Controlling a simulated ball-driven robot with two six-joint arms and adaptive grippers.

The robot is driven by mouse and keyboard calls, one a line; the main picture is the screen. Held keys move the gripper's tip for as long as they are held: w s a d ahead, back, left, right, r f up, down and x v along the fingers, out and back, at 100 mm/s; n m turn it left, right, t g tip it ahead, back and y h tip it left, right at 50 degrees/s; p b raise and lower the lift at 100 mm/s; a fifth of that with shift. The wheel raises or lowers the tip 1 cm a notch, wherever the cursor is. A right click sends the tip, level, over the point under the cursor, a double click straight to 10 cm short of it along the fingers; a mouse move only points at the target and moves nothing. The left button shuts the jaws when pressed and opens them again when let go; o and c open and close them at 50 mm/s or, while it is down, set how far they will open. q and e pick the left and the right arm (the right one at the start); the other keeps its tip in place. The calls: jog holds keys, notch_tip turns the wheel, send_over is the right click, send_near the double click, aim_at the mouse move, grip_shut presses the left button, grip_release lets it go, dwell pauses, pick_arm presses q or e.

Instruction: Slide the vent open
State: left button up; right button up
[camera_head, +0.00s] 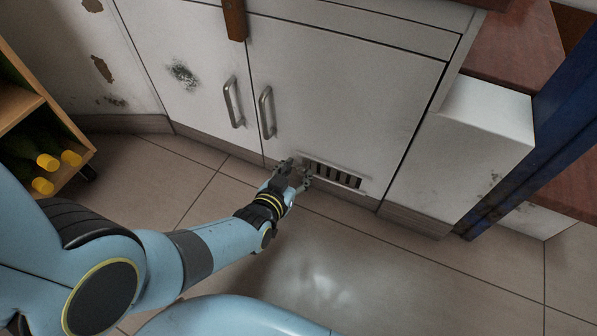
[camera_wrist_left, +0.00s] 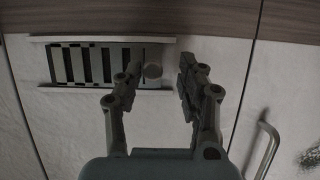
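The vent (camera_head: 336,176) is a slotted plate low on the white cabinet door, with dark gaps between pale slats. In the left wrist view the vent (camera_wrist_left: 91,66) lies between two pale rails. My left gripper (camera_head: 297,171) is at the vent's left end in the head view. My right gripper is out of view.
Two metal door handles (camera_head: 267,113) stand out above and left of the vent. A wooden rack with yellow-capped bottles (camera_head: 48,161) is at the left. A white block (camera_head: 478,150) and a blue post (camera_head: 560,110) are at the right. The tiled floor (camera_head: 420,270) in front is clear.

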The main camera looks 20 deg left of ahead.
pick_arm(q)
jog(key=shift+d+r, duration=0.1)
jog(key=shift+d, duration=0.05)
jog(key=shift+r, duration=0.55)
notch_tip(320, 180, up, 9)
jog(key=shift+f, duration=0.15)
dwell(0.5)
